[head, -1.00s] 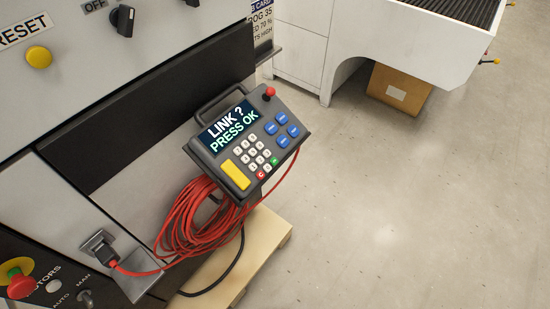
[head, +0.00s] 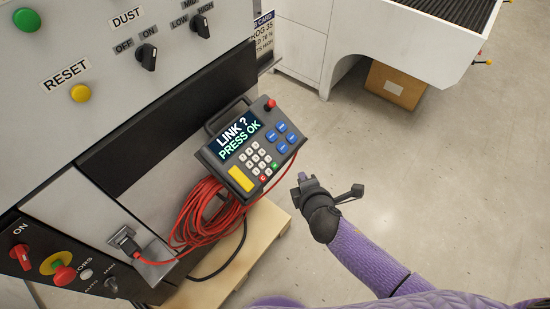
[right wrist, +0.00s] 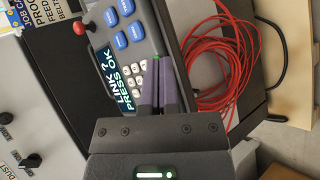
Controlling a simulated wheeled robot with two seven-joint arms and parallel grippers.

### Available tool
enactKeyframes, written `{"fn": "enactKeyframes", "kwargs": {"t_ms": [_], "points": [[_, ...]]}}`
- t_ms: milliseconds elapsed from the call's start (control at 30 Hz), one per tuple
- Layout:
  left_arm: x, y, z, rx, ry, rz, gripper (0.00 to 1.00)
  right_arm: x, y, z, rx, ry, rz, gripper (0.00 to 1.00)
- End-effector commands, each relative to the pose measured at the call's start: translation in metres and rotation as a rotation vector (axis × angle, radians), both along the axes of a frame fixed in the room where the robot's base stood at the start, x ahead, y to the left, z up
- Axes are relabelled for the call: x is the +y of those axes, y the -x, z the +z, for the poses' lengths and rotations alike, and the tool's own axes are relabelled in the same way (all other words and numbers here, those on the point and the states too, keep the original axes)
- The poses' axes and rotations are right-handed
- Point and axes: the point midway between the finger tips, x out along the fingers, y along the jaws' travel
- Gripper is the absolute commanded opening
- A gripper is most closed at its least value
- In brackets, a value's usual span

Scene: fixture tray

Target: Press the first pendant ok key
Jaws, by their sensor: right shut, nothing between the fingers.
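The pendant (head: 216,157) is a dark grey handheld box, tilted on the machine's front. Its screen (head: 238,139) reads "LINK ? PRESS OK". A green key (head: 275,166), likely ok, sits at the lower right of the white number keys, beside a red key. My right gripper (head: 303,181) is shut and empty, apart from the pendant, to the right of and below the green key in the head view. In the right wrist view, the fingers (right wrist: 162,80) overlap the keypad's edge, with a bit of green just beyond their tips. My left gripper is not in view.
A coiled red cable (head: 196,215) hangs below the pendant and runs to a socket (head: 125,242). A red knob (head: 270,104) stands at the pendant's top corner. The machine panel (head: 100,50) with switches is at left.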

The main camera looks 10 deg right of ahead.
Motion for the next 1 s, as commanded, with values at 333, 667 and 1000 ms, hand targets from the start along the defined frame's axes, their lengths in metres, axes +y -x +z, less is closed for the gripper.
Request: {"fn": "enactKeyframes", "kwargs": {"t_ms": [333, 667, 1000], "points": [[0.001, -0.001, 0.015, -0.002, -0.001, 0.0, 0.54, 0.019, -0.022, 0.068, -0.167, 0.139, 0.113, 0.0], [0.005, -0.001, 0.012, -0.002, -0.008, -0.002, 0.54, 0.019, -0.022, 0.065, -0.167, 0.14, 0.114, 0.0], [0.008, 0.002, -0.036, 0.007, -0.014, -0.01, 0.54, 0.033, -0.036, 0.024, -0.165, 0.138, 0.114, 0.0]]}}
